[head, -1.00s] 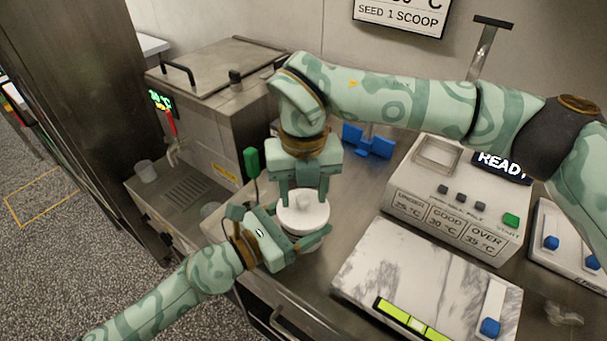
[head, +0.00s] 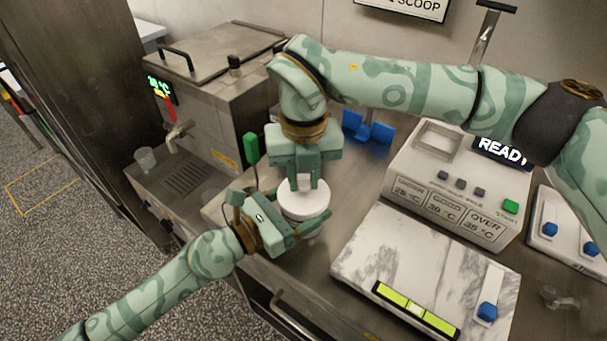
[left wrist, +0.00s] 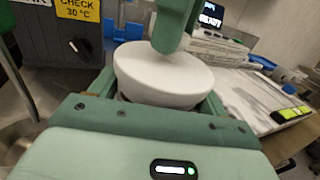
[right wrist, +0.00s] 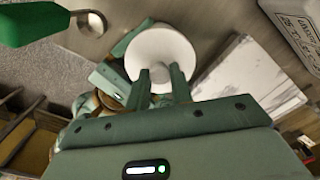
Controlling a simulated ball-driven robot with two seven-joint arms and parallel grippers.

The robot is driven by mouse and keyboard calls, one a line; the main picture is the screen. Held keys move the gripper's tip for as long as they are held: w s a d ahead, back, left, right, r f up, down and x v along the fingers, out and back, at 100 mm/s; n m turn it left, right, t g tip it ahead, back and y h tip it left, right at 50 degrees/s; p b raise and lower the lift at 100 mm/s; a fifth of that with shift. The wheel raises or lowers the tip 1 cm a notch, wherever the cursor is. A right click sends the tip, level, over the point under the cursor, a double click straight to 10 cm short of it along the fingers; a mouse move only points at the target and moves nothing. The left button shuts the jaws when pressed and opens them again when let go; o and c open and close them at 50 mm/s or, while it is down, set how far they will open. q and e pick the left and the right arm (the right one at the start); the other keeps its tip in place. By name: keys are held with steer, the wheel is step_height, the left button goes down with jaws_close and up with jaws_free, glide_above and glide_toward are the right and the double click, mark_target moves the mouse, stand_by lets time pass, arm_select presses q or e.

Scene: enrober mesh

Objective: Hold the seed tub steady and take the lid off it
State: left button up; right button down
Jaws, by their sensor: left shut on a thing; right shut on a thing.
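The seed tub (head: 300,232) stands on the steel counter, mostly hidden under its white lid (head: 300,203) and behind my left fingers. My left gripper (head: 287,222) comes in from the left and is shut around the tub's side. My right gripper (head: 304,185) points down from above and is shut on the knob of the lid. The right wrist view shows the two fingers on the small grey knob (right wrist: 158,72).
A marble slab (head: 420,270) with a yellow-green level lies to the right. Behind it stands a grey machine (head: 450,190) with a READY display. A steel tank (head: 215,95) with a tap is at the left. A blue stand (head: 368,132) is behind the tub.

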mark_target(303, 183)
steer(key=shift+r, duration=0.15)
steer(key=shift+r, duration=0.95)
steer(key=shift+r, duration=2)
arm_select(q)
steer(key=o, duration=1.5)
steer(key=shift+c, duration=0.2)
